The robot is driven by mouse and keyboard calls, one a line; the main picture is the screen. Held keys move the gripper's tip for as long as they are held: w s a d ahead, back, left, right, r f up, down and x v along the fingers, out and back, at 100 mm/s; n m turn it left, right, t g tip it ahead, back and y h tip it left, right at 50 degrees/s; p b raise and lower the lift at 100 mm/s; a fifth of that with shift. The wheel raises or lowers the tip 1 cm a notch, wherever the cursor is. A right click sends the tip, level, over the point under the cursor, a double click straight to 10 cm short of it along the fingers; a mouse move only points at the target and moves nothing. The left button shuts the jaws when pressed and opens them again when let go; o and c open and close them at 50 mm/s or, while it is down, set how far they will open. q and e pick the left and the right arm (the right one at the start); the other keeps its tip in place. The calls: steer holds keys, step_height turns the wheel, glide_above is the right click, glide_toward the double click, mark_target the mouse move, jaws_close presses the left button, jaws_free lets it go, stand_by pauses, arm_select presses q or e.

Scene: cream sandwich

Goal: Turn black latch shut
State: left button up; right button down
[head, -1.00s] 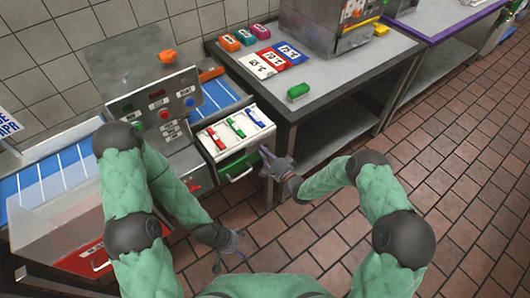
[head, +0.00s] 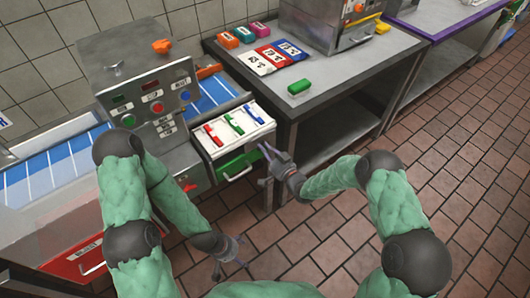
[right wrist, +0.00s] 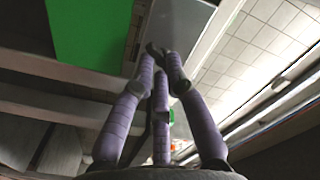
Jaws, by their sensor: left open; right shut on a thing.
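My right gripper (head: 266,152) is beside the right end of the white panel (head: 262,116), near the open green drawer (head: 238,166). In the right wrist view its purple fingers (right wrist: 160,62) are closed together at the tips on a small dark piece, which looks like the black latch (right wrist: 152,48). The fingers hide most of it, and its angle cannot be told. The green drawer front (right wrist: 90,35) is at upper left there. My left gripper (head: 232,265) is open and empty, low in front of the machine, apart from everything.
The machine (head: 150,75) with buttons stands left, with a blue striped conveyor (head: 60,175). The panel carries red, green and blue levers. A grey table (head: 340,92) at right holds coloured boxes and a green block (head: 299,87). The tiled floor at right is clear.

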steer(key=shift+n+b, duration=2.2)
steer(key=shift+n, duration=1.6)
steer(key=c, duration=1.2)
jaws_free()
steer(key=shift+c, duration=0.2)
steer(key=v, duration=1.2)
